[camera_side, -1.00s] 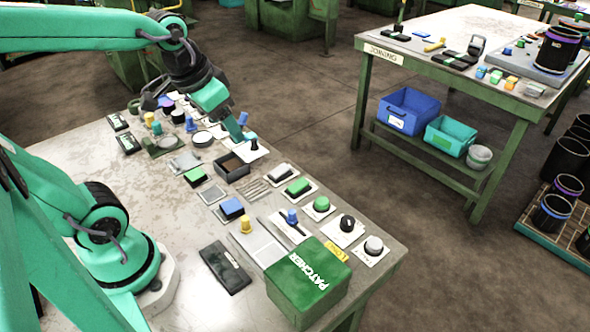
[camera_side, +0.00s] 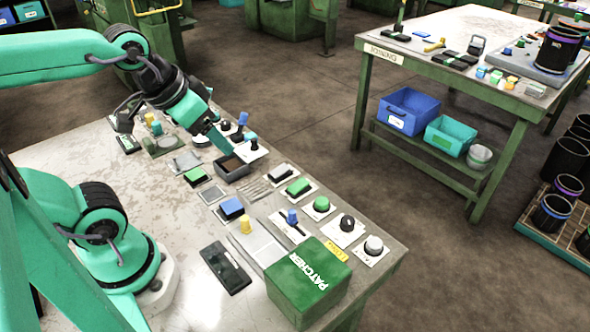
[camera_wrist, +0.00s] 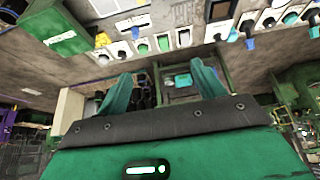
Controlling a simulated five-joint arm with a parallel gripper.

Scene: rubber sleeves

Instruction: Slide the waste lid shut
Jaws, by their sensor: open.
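A small dark grey open-topped box (camera_side: 232,172) with brown inside sits among the bench's items in the side view. It looks like the waste box; I cannot clearly make out its lid or how far it is slid. My gripper (camera_side: 216,141) is above the bench just left of and behind the box, pointing down toward it, with its teal fingers apart from it as far as I can tell. In the wrist view my gripper (camera_wrist: 162,82) is open, with both teal fingers spread and nothing between them.
A black lever on a white plate (camera_side: 254,153) stands right behind the box. Green and blue blocks, knobs and buttons crowd the bench in front. The green PATCHER box (camera_side: 308,282) stands at the near corner. The bench's left part is mostly clear.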

